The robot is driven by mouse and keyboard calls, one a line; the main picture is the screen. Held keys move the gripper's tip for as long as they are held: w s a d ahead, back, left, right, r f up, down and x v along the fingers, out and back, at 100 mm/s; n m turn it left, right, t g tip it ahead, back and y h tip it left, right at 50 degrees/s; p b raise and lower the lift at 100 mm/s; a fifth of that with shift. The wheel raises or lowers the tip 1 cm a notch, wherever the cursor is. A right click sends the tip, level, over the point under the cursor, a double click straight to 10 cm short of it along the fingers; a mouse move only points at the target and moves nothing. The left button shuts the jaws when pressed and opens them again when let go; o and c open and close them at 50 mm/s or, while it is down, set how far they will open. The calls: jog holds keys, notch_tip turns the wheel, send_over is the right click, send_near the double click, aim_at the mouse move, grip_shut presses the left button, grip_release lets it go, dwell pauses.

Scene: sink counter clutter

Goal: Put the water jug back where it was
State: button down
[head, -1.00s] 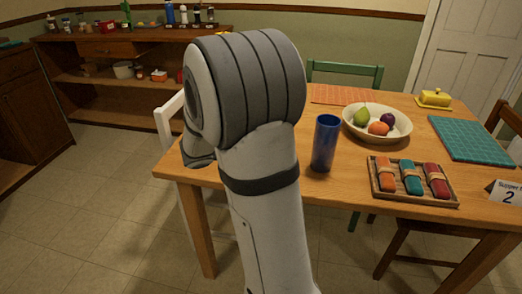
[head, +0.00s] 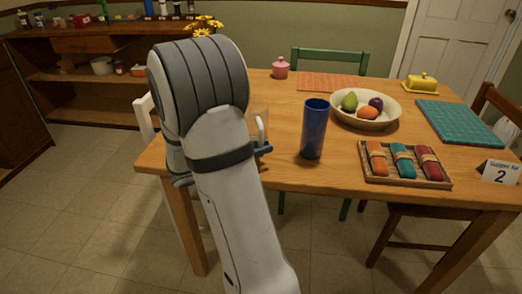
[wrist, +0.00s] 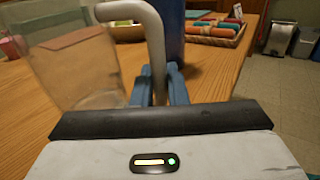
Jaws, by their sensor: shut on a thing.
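The water jug (wrist: 72,72) is clear, with a pale grey handle. It fills the left of the wrist view. My gripper (wrist: 158,84) is shut on the handle with its blue fingers on either side. In the head view, my gripper (head: 263,150) shows just past my arm at the table's left side. Part of the clear jug (head: 259,112) shows there, and my arm hides the rest. The jug looks upright. I cannot tell whether its base touches the table.
A tall blue tumbler (head: 314,130) stands close right of the jug. Farther right are a fruit bowl (head: 343,113) and a tray (head: 405,181) of rolled napkins. A pink jar (head: 280,68) and yellow flowers (head: 203,24) are behind. Bare wood shows at the table's front left.

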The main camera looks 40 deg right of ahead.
jog(key=shift+r, duration=0.1)
jog(key=c, duration=1.9)
grip_release()
jog(key=shift+f, duration=0.2)
jog(key=o, duration=0.5)
jog(key=shift+c, duration=0.2)
jog(key=shift+r, duration=0.1)
